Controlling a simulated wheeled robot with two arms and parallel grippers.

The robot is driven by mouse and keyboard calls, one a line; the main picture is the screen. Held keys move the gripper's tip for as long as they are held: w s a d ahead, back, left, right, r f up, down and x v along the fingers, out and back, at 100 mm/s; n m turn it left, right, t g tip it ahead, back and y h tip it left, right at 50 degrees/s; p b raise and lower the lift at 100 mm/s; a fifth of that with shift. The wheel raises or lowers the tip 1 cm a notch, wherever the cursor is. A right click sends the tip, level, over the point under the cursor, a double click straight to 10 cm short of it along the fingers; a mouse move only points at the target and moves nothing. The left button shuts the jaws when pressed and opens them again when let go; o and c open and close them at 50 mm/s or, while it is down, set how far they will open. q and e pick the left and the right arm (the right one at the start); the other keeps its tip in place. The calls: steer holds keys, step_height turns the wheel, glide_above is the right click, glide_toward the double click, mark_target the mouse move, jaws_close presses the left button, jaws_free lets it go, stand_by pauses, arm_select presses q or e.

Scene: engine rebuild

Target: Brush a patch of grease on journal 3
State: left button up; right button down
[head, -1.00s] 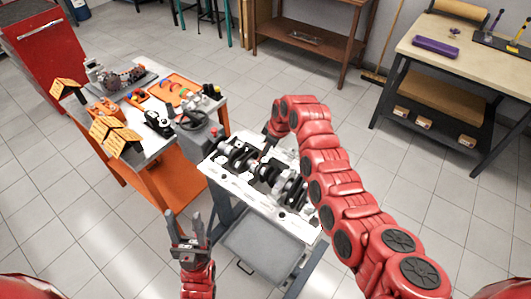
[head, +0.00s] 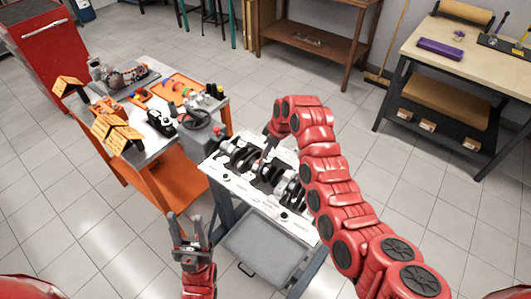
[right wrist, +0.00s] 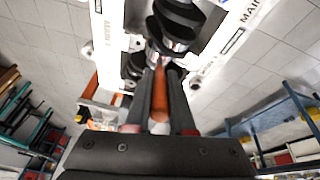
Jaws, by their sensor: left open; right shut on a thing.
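The engine block (head: 285,215) is white with printed labels, and a dark crankshaft (head: 238,155) with shiny journals lies along it. My right gripper (head: 266,152) reaches down over the crankshaft's middle. In the right wrist view its fingers are shut on a slim brush (right wrist: 160,84), of which an orange-brown part shows between them. The brush points at a shiny journal (right wrist: 172,44); its tip is hard to make out, and I cannot tell whether it touches or which journal number this is. No grease patch is discernible. My left gripper (head: 188,230) is open and empty, left of the block.
A grey tray (head: 262,245) sits low in front of the block. An orange cart (head: 172,185) with parts and yellow-orange racks stands to the left. A workbench (head: 460,55) is at the right, with open tiled floor between.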

steer(key=shift+w+d+b, duration=0.3)
steer(key=shift+w, duration=0.2)
steer(key=shift+s+a+f+b, duration=0.1)
steer(key=shift+s+a+b, duration=0.3)
steer(key=shift+a+b, duration=0.3)
steer(key=shift+s+a, duration=0.25)
steer(key=shift+s, duration=0.05)
step_height(320, 180, up, 6)
steer(key=shift+r, duration=0.25)
